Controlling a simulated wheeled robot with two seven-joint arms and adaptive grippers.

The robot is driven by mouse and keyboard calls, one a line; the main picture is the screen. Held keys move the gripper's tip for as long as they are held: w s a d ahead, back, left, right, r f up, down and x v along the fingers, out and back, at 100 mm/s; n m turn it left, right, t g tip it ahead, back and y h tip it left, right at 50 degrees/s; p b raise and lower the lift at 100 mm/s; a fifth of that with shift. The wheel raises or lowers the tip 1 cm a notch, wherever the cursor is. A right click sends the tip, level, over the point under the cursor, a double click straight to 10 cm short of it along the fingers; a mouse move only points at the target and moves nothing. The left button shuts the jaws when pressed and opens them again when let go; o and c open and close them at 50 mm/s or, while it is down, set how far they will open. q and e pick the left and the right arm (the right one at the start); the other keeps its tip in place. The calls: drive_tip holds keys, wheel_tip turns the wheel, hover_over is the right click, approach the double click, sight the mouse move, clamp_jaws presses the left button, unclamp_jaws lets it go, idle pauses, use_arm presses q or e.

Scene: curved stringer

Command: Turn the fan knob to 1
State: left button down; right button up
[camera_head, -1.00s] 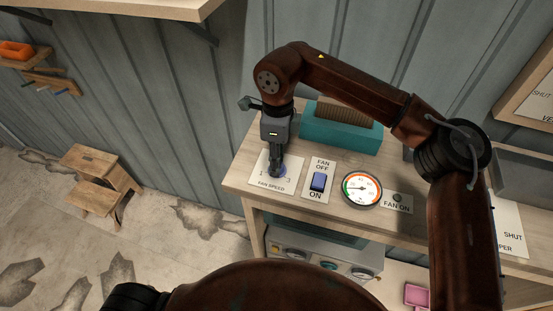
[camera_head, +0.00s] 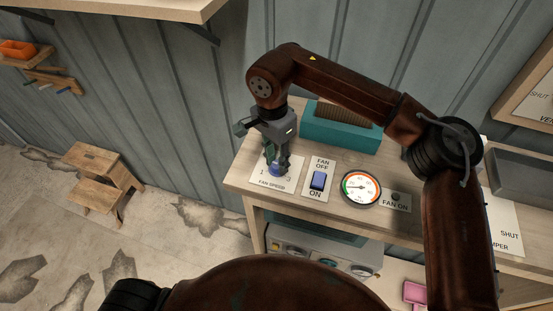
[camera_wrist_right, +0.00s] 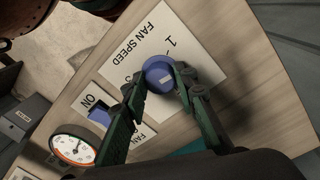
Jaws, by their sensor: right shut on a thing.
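The fan knob (camera_wrist_right: 156,70) is round and blue with a pale mark on its top. It sits on the white FAN SPEED plate (camera_wrist_right: 183,35). In the wrist view the digit 1 is printed near the knob; the other digits are partly hidden by my fingers. I cannot tell exactly which digit the mark points to. My right gripper (camera_wrist_right: 160,78) is shut on the knob, with one green finger on each side. In the head view my right gripper (camera_head: 277,166) leans over the knob (camera_head: 275,171). My left gripper is not in view.
Right of the plate are the blue FAN OFF/ON switch (camera_head: 318,181), a round gauge (camera_head: 361,188) and a FAN ON lamp panel (camera_head: 396,203). A teal box (camera_head: 340,135) stands behind them on the wooden bench. A grey wall rises behind.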

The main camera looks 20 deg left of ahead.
sight(274, 164)
drive_tip(key=n, duration=0.4)
drive_tip(key=shift+r+n, duration=0.15)
drive_tip(key=shift+n, duration=0.15)
drive_tip(key=shift+n+t, duration=0.3)
drive_tip(key=shift+n, duration=1.3)
drive_tip(key=shift+p, duration=0.3)
drive_tip(key=o, duration=1.2)
drive_tip(key=shift+c, duration=0.2)
wheel_tip(274, 164, up, 12)
drive_tip(key=shift+a, duration=0.35)
drive_tip(key=shift+s, duration=0.1)
